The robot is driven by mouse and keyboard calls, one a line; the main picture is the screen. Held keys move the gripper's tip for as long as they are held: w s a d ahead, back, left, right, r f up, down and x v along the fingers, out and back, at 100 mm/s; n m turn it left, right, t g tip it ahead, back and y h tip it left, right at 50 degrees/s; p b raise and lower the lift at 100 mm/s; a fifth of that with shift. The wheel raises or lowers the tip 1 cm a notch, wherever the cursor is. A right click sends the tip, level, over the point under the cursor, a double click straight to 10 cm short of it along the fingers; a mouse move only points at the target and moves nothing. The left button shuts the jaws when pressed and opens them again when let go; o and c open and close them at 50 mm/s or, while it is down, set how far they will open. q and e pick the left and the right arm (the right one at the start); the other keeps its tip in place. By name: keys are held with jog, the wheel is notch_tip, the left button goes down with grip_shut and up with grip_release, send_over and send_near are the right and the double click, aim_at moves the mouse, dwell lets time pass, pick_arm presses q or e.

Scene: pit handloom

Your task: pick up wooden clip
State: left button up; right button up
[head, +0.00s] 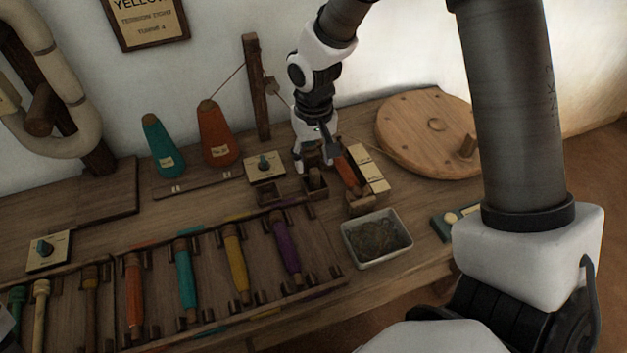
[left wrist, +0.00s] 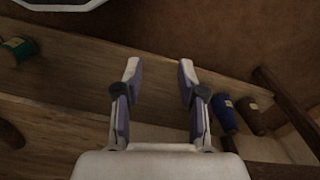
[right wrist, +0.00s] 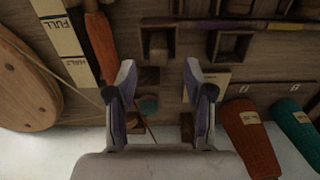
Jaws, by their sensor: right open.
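A small wooden piece, which looks like the wooden clip (right wrist: 158,46), stands in a small dark open box; its exact shape is hard to tell. In the head view the clip (head: 316,181) shows just below my right gripper (head: 315,163). The right gripper is open and empty, pointing down over the bench. In the right wrist view its fingertips (right wrist: 160,72) are apart, with the clip ahead between their lines and not touched. My left gripper (left wrist: 156,75) is open and empty in the left wrist view, away from the clip.
An orange-handled tool (head: 346,172) and a cream FULL/HALF card (head: 371,168) lie right of the gripper. A round wooden disc (head: 425,128) is farther right. A metal tray (head: 346,235) and a rack of coloured bobbins (head: 325,283) are in front. Orange (head: 215,133) and teal (head: 160,145) cones stand left.

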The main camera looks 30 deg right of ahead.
aim_at(315, 170)
notch_tip(315, 170, down, 4)
jog(key=shift+f+b, duration=0.2)
jog(key=shift+b, duration=0.2)
jog(key=shift+s+r, duration=0.1)
jog(key=c, duration=0.9)
jog(key=shift+r, duration=0.1)
jog(key=shift+c, duration=0.2)
